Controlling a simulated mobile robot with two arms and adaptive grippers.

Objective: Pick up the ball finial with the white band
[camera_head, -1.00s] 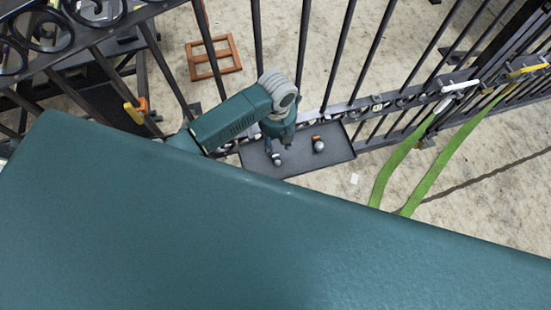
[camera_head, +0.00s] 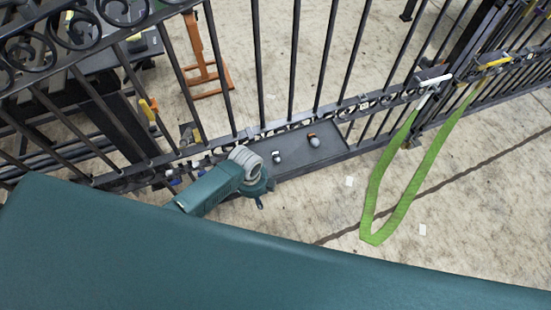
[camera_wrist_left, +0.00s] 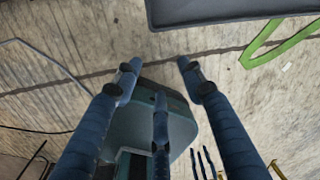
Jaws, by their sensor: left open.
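A small grey ball finial (camera_head: 276,157) with what looks like a pale band lies on the dark tray (camera_head: 325,153) at the foot of the gate. A second grey ball finial (camera_head: 313,141) with an orange-brown part lies to its right, farther along the tray. My left gripper (camera_head: 260,203) is in front of the tray's left part, apart from both finials. In the left wrist view its fingers (camera_wrist_left: 160,72) are spread and empty. The tray's edge (camera_wrist_left: 215,14) shows at the top there; no finial is visible.
The black iron gate (camera_head: 295,60) stands behind the tray. A green strap loop (camera_head: 377,205) hangs from the gate on the right. An orange-brown wooden stand (camera_head: 205,72) is behind the bars. The concrete floor right of the tray is mostly clear.

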